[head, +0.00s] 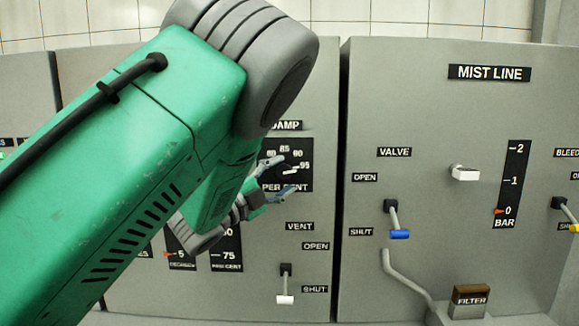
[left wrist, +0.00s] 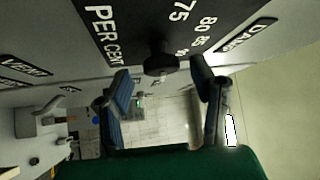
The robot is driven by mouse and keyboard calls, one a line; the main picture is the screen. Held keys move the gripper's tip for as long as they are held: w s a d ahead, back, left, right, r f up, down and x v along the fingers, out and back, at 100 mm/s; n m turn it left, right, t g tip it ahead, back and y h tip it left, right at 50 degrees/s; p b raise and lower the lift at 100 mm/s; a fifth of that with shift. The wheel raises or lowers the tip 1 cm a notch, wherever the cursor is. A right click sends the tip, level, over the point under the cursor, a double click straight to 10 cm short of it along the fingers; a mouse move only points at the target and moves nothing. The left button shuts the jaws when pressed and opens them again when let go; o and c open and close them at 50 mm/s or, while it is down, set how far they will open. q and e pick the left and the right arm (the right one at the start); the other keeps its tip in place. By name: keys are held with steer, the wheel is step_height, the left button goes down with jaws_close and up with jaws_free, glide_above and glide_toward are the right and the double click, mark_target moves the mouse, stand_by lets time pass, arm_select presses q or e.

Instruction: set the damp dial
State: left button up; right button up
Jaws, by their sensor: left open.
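The damp dial (head: 304,181) is a black plate with white numbers and "PER CENT" on the grey panel, under a "DAMP" label (head: 287,125). In the left wrist view its dark round knob (left wrist: 160,64) stands out from the plate. My left gripper (head: 277,179) is open in front of the dial. In the left wrist view its two blue-padded fingers (left wrist: 163,88) are on either side of the knob, with gaps; I cannot tell if they reach around it. My arm and fingers hide part of the dial, and the pointer's reading is unclear. My right gripper is not in view.
Below the dial is a vent lever (head: 285,285) with a white end. The right panel carries a blue-ended valve lever (head: 397,220), a white handle (head: 465,172), a bar gauge (head: 514,170) and a filter box (head: 469,302). Two more gauges are partly behind my arm.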

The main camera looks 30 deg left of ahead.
arm_select(q)
steer(key=shift+w+a+r, duration=0.15)
steer(key=shift+w+r, duration=0.05)
steer(key=shift+w, duration=0.25)
steer(key=shift+w+a, duration=0.3)
steer(key=shift+w, duration=0.25)
steer(key=shift+d, duration=0.5)
jaws_close()
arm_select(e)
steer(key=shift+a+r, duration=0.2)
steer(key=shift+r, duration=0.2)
